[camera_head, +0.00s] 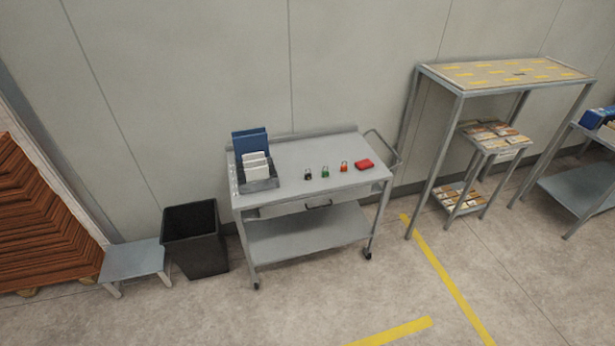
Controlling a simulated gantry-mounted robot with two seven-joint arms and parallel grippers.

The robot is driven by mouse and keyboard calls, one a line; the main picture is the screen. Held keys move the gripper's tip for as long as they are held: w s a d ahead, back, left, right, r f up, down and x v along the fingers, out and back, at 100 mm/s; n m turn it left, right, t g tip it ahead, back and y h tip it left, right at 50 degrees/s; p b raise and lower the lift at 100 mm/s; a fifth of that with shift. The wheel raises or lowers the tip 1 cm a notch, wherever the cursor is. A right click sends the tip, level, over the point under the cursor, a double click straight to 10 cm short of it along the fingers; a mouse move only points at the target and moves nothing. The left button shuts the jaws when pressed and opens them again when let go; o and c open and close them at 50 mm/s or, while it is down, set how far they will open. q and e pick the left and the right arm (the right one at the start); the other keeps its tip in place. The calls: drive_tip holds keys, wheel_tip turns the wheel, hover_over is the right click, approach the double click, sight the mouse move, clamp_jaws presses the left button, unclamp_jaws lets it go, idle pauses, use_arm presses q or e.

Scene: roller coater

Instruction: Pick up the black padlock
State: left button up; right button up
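The black padlock (308,174) is small and dark and sits on the top of a grey cart (290,150). It is the leftmost in a row, with a green padlock (325,172) and a red padlock (344,167) to its right. A gap separates it from the green one. Neither of my grippers shows in the head view.
A card holder (258,186) with a blue board stands left on the cart, and a red pouch (364,164) lies at the right. A black bin (195,240) and low stool (135,262) stand left. A tall rack (440,85) stands right. The floor in front is clear.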

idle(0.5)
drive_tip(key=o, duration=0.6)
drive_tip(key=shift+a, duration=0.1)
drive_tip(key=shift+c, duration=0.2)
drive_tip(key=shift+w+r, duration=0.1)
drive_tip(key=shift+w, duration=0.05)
